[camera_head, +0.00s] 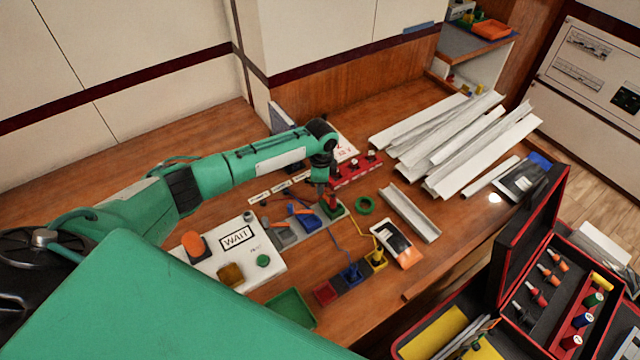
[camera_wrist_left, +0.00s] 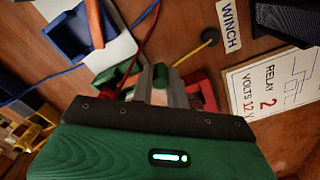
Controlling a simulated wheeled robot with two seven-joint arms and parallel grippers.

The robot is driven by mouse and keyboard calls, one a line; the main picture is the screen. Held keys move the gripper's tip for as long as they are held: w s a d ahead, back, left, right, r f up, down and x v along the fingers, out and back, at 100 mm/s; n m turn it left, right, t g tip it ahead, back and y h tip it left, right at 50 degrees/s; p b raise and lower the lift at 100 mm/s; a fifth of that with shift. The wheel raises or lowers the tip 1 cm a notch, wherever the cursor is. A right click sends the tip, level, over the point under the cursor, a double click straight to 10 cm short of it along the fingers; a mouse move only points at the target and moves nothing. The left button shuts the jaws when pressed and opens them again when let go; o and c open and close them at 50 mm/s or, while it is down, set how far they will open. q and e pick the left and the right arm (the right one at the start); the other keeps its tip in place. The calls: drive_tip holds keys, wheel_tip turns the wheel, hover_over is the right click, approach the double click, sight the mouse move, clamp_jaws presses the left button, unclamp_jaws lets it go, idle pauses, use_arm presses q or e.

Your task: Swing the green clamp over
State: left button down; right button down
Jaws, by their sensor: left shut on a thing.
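The green clamp (camera_head: 338,211) sits at the right end of a grey row of breaker blocks on the wooden bench. My left gripper (camera_head: 326,188) reaches down onto it from above and hides part of it. In the left wrist view, my left gripper (camera_wrist_left: 160,82) is shut on a small green piece (camera_wrist_left: 160,74) of the clamp. A green block body (camera_wrist_left: 113,82) shows just left of the fingers, with a red wire by it. My right gripper is not in view.
A blue block (camera_head: 306,221) with an orange lever stands left of the clamp. A red terminal row (camera_head: 355,170) lies behind it, a green ring (camera_head: 365,205) right of it. A white WAIT panel (camera_head: 223,255) is at front left; a white channel (camera_head: 410,212) lies right.

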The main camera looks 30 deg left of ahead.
use_arm(q)
drive_tip(key=shift+w, duration=0.1)
drive_tip(key=c, duration=1.4)
unclamp_jaws()
drive_tip(key=shift+r, duration=0.1)
drive_tip(key=shift+r, duration=0.25)
wheel_tip(320, 180, up, 13)
drive_tip(key=shift+r+b, duration=0.1)
drive_tip(key=shift+b, duration=0.95)
